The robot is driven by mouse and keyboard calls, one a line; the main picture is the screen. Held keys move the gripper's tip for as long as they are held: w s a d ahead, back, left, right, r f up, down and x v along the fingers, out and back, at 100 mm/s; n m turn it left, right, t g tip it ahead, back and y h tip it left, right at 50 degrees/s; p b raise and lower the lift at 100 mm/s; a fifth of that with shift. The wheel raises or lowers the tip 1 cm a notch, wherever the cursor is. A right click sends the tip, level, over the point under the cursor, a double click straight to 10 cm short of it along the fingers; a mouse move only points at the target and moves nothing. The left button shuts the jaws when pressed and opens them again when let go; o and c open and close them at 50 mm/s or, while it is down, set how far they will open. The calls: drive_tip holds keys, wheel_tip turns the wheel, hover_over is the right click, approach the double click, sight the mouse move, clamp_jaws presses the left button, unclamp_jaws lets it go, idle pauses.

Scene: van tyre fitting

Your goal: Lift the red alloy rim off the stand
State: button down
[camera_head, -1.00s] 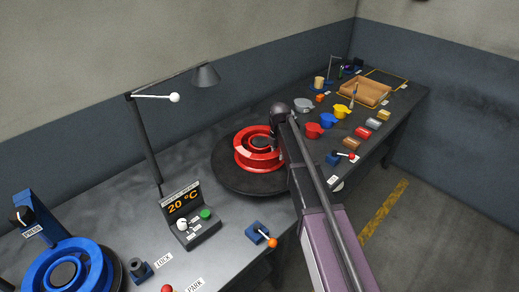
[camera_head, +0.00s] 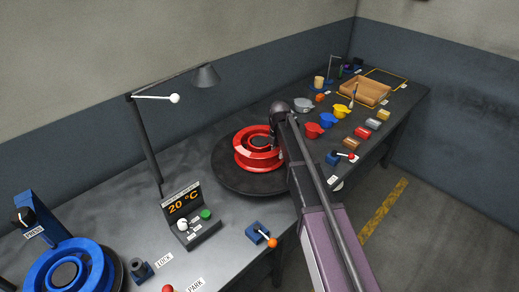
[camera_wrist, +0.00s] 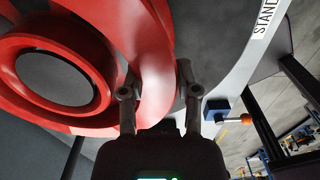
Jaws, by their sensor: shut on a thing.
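The red alloy rim (camera_head: 257,158) lies flat on the round dark stand (camera_head: 232,182) on the bench. It also fills the upper left of the wrist view (camera_wrist: 155,50), with a dark round hub in its middle. My gripper (camera_head: 280,128) is at the rim's right side in the head view. In the wrist view its fingers (camera_wrist: 157,90) stand on either side of the rim's outer wall and are shut on it. The arm hides part of the rim's right edge in the head view. I cannot tell whether the rim touches the stand.
A lamp (camera_head: 205,76) on a folding arm stands left of the stand. A 20 °C display box (camera_head: 188,208) and an orange-knobbed lever (camera_head: 262,234) are in front. A blue wheel fixture (camera_head: 70,270) is at lower left. Cups, blocks and a wooden tray (camera_head: 360,92) occupy the far right.

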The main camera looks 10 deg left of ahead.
drive_tip(key=shift+r+t+y+p, duration=0.3)
drive_tip(key=shift+r+y+p, duration=0.1)
drive_tip(key=shift+r+p, duration=0.8)
idle(1.6)
